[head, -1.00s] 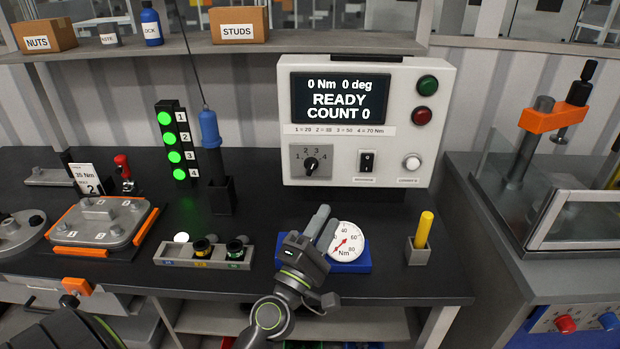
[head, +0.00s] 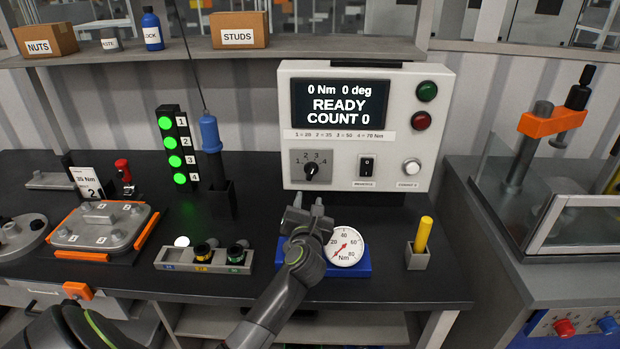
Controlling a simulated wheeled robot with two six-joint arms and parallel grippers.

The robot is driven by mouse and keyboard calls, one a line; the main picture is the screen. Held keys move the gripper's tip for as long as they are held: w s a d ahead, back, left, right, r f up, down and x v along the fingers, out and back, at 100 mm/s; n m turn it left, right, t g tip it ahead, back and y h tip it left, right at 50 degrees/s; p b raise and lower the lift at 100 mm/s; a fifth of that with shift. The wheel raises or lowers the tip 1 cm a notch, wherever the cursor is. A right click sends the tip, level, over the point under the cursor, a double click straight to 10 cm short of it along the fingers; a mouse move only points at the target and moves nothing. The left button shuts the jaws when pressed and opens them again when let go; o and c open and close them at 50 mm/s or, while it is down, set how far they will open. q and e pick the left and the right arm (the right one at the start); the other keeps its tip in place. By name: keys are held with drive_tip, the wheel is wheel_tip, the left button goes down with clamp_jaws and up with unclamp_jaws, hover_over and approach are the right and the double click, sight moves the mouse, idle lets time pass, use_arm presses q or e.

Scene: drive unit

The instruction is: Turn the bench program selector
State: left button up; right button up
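The program selector (head: 311,170) is a black knob on a grey plate with the numbers 1 to 4. It sits at the lower left of the white controller box (head: 390,152). Its exact pointer position is too small to tell. The box's screen (head: 339,104) reads "0 Nm 0 deg READY COUNT 0". My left gripper (head: 308,202) is below the selector in the picture, apart from it. Its two fingers point up toward the box with a gap between them, and nothing shows between them. My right gripper is not in view.
A dial gauge (head: 345,246) on a blue base stands right beside my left gripper. A socket tray (head: 204,258) is to the left, a yellow tool (head: 423,234) in a holder to the right. A card (head: 87,184) reads "35 Nm" and "2". A blue-handled tool (head: 210,134) stands behind.

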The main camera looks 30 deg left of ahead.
sight(310, 176)
use_arm(q)
drive_tip(key=x, duration=1)
drive_tip(key=shift+w+a, duration=0.2)
drive_tip(key=shift+a, duration=0.05)
clamp_jaws()
